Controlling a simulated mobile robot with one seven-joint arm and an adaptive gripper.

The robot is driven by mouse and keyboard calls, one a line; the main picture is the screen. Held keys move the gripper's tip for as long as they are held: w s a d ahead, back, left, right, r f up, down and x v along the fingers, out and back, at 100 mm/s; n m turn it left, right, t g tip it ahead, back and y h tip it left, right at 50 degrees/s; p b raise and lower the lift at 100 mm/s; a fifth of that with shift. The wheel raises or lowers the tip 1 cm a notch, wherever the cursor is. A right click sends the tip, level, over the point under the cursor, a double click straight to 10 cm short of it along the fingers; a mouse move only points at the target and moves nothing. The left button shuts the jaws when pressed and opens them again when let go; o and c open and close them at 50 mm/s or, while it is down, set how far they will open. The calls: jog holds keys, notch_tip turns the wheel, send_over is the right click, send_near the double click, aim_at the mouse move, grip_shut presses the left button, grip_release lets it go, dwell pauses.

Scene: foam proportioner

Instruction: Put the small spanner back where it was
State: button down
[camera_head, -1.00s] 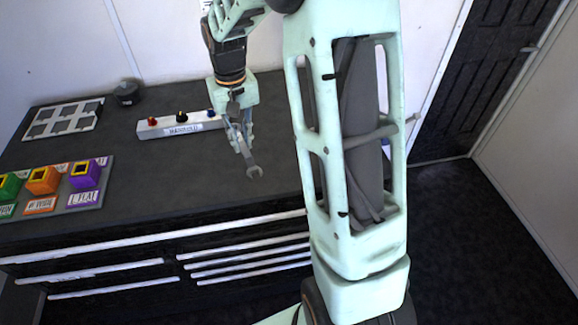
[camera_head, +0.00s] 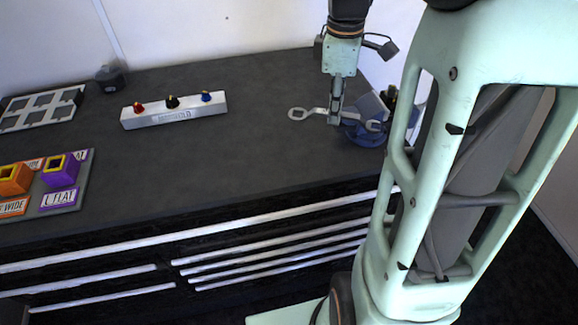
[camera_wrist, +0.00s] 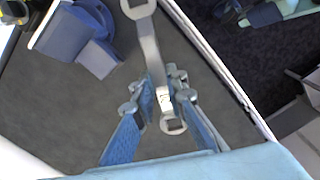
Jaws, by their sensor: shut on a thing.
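The small spanner (camera_head: 313,112) is a silver double-ended wrench. My gripper (camera_head: 336,116) is shut on its shank, over the right part of the bench. In the head view the spanner lies roughly level, with its ring end at left and its open jaw at right, in front of a blue vise (camera_head: 366,137). In the wrist view my gripper (camera_wrist: 163,90) has the spanner (camera_wrist: 150,48) between its fingers, one end towards the top and the other end near the fingers. I cannot tell whether the spanner touches the bench or the vise.
The dark bench top (camera_head: 240,150) is clear in the middle. A grey manifold block (camera_head: 174,113) with red, black and blue knobs stands behind. A board with orange (camera_head: 14,180) and purple nozzles (camera_head: 60,172) is at left, with a slotted grey tray (camera_head: 40,108) behind it.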

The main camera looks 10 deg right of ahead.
jog(key=s+d+n+b, duration=0.2)
jog(key=s+n+b, duration=0.1)
jog(key=n, duration=0.2)
send_near(289, 158)
jog(key=shift+s+d+f+n+p, duration=0.3)
jog(key=shift+s+d+f, duration=0.1)
jog(key=shift+d+f, duration=0.25)
jog(key=shift+w+a+f, duration=0.2)
jog(key=shift+a+f, duration=0.1)
jog(key=shift+f, duration=0.1)
jog(key=shift+w+a+f, duration=0.1)
jog(key=shift+a+f, duration=0.05)
jog(key=shift+f, duration=0.8)
jog(key=shift+w+a+f, duration=0.1)
jog(key=shift+f, duration=0.85)
jog(key=shift+f, duration=0.15)
jog(key=c, duration=1.9)
grip_release()
jog(key=shift+c, duration=0.2)
